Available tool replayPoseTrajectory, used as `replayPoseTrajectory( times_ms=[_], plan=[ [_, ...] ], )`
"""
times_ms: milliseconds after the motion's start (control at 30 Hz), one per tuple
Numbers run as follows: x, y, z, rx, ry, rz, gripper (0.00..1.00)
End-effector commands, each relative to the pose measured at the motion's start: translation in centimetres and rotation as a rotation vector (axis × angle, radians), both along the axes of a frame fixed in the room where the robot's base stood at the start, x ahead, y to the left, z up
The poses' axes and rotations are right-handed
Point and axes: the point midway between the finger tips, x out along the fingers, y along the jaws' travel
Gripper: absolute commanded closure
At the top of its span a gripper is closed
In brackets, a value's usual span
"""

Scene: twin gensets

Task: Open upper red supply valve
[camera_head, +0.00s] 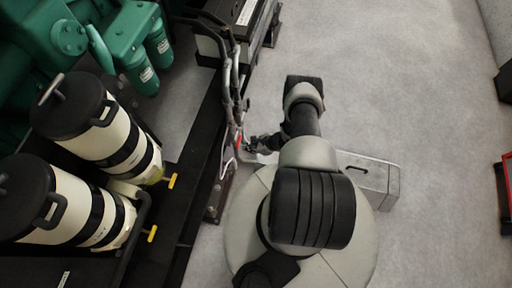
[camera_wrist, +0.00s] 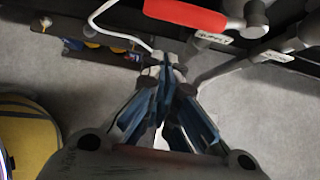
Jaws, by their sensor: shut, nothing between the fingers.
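The red valve handle (camera_wrist: 187,13) shows at the top of the wrist view, lying across the picture and joined at its right end to a dark pipe fitting. A white label (camera_wrist: 213,37), which seems to read "SUPPLY", sits just below it. In the head view only a small red part of the handle (camera_head: 239,141) shows beside the pipes. My gripper (camera_wrist: 168,66) is shut and empty, with its blue fingertips together below the handle, apart from it in the picture. In the head view my gripper (camera_head: 254,144) is small and close to the pipes.
Grey pipes (camera_head: 229,85) rise beside the black genset frame. A second white label (camera_wrist: 270,56) marks a lower pipe. White filter canisters (camera_head: 98,125) and yellow handles (camera_head: 172,181) stand left. A grey box (camera_head: 365,178) is on the floor right of my arm. Open floor (camera_head: 400,80) lies right.

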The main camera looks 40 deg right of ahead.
Motion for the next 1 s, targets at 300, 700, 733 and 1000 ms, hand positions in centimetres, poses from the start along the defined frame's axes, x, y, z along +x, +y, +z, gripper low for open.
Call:
replayPoseTrajectory(
  times_ms=[300, 700, 733, 1000],
  plan=[
    [1.5, 1.0, 1.6, -0.001, 0.000, -0.001, 1.00],
    [1.6, 1.2, 2.6, 0.000, 0.000, 0.000, 1.00],
    [1.6, 1.2, 2.6, 0.000, 0.000, 0.000, 1.00],
    [1.1, 1.6, 2.8, 0.000, 0.002, -0.002, 1.00]
  ],
)
